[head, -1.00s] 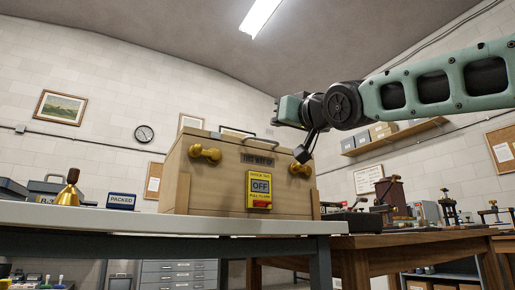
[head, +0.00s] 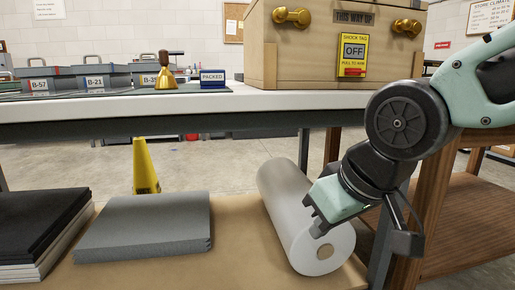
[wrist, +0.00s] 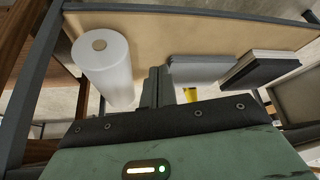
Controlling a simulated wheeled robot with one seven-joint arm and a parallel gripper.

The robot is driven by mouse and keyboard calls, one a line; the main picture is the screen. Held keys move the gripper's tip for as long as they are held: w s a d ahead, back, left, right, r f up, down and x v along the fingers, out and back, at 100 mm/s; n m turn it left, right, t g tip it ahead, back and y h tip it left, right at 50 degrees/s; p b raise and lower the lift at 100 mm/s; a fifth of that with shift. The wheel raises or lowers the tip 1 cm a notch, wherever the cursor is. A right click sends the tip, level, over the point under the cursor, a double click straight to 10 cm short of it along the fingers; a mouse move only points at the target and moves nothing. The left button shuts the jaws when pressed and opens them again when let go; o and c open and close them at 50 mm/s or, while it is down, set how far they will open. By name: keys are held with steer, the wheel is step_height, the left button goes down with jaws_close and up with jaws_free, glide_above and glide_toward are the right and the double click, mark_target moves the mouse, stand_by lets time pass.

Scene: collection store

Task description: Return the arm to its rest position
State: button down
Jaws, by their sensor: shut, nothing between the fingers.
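My gripper (head: 314,222) shows at the right of the head view, below the tabletop level and in front of the lower shelf. It points left and down, and its fingers overlap a white roll in the picture; I cannot tell how near they are. In the wrist view the fingers (wrist: 158,86) are together, with nothing held between them. My arm bends down from the upper right. The wooden crate (head: 290,62) stands on the white-topped table (head: 150,108), above my gripper, with a yellow shock tag (head: 353,55) reading OFF.
The white roll (head: 284,205) lies on the lower shelf (head: 235,265), beside grey sheets (head: 145,225) and a black-and-white stack (head: 40,230). A yellow wedge-shaped object (head: 145,168) stands behind. A brass bell (head: 166,76) and PACKED sign (head: 213,77) are on the table. A wooden bench (head: 425,200) is right.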

steer(key=s+d+f+n+g+h+p, duration=0.1)
steer(key=s+d+f+g+p, duration=0.15)
steer(key=s, duration=0.45)
steer(key=s+d+f+n+g+h+p, duration=0.1)
steer(key=s+d+f+g+p, duration=0.15)
steer(key=s, duration=0.45)
step_height(320, 180, up, 37)
steer(key=p, duration=3.6)
steer(key=shift+a, duration=0.4)
steer(key=shift+s, duration=0.1)
